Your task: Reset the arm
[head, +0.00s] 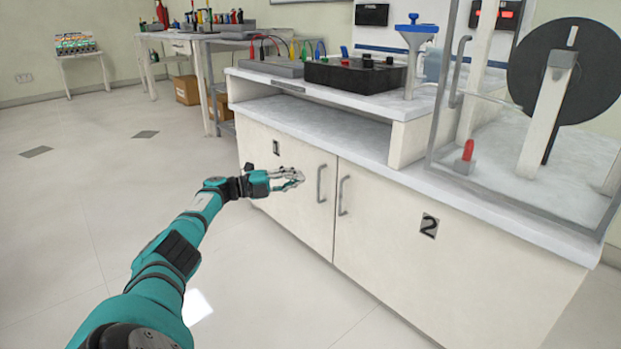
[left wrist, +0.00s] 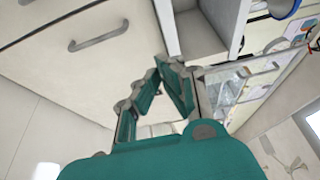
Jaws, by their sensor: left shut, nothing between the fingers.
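My left arm (head: 165,270) is teal and black and reaches in from the lower left in the head view. Its left gripper (head: 298,179) is shut and empty, in front of cabinet door 1 (head: 262,185) and left of that door's handle (head: 321,184). The fingers look apart from the handle. In the left wrist view the left gripper (left wrist: 165,90) shows large, with nothing between its fingers. My right gripper is not in view.
The white bench (head: 400,170) has a second door (head: 400,250) with its own handle (head: 342,196); both doors look shut. The floor (head: 70,220) at left is clear.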

